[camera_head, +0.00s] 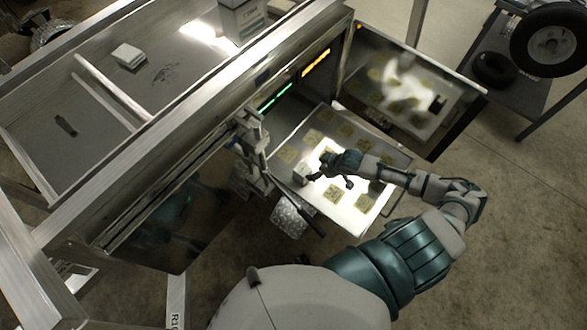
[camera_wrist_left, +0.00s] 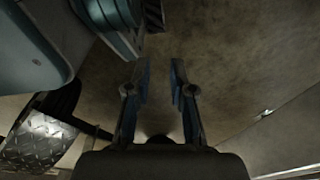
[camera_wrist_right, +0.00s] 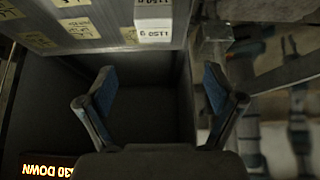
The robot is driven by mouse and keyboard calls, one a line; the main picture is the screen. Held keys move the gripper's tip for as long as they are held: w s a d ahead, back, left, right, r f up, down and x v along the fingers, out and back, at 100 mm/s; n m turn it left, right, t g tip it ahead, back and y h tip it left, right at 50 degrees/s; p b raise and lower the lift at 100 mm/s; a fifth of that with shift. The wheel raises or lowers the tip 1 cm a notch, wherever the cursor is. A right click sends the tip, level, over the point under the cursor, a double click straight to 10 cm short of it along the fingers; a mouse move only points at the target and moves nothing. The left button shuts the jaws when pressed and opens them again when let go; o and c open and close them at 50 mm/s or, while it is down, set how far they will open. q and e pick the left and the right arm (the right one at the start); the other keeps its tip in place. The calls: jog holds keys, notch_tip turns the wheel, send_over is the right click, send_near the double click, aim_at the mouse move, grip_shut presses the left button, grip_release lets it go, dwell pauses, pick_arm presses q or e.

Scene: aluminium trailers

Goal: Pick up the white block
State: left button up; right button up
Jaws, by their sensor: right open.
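A white block (camera_wrist_right: 153,22) with printed weight text shows at the top of the right wrist view, on the panel with yellow labels (camera_wrist_right: 85,42). In the head view it appears as a small pale block (camera_head: 302,173) near the left side of the bright panel (camera_head: 345,217). My right gripper (camera_wrist_right: 158,82) is open and empty, with the block beyond its fingertips and apart from them. In the head view this gripper (camera_head: 322,166) is over the panel, close to the block. My left gripper (camera_wrist_left: 159,75) has its fingers parted, with only floor between them. It is not visible in the head view.
A metal trailer (camera_head: 215,105) fills the left, with another white box (camera_head: 128,55) inside. A wheel (camera_head: 548,45) sits at the top right. Bare floor (camera_head: 510,230) lies to the right.

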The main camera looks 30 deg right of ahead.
aim_at(304, 170)
jog(key=b+x, duration=0.1)
jog(key=x, duration=0.2)
jog(key=d+x, duration=0.1)
jog(key=x, duration=0.3)
jog(key=b+x, duration=0.1)
jog(key=x, duration=0.3)
jog(key=shift+s+d+f+b, duration=0.15)
jog(key=shift+d+f+b, duration=0.1)
jog(key=shift+d+b, duration=0.05)
jog(key=shift+w+a+f, duration=0.25)
jog(key=shift+a, duration=0.25)
jog(key=b+x, duration=0.1)
jog(key=x, duration=0.3)
jog(key=shift+w+f+b, duration=0.2)
jog(key=shift+b, duration=0.15)
jog(key=shift+w+f, duration=0.15)
jog(key=shift+f, duration=0.1)
jog(key=shift+d, duration=0.35)
jog(key=shift+a+r, duration=0.15)
jog(key=shift+a, duration=0.35)
jog(key=c, duration=1.7)
jog(key=shift+r, duration=0.1)
grip_shut()
pick_arm(q)
jog(key=w+d+r, duration=0.1)
jog(key=w+r, duration=0.5)
jog(key=r, duration=0.3)
jog(key=shift+d, duration=0.3)
pick_arm(e)
jog(key=shift+d, duration=0.2)
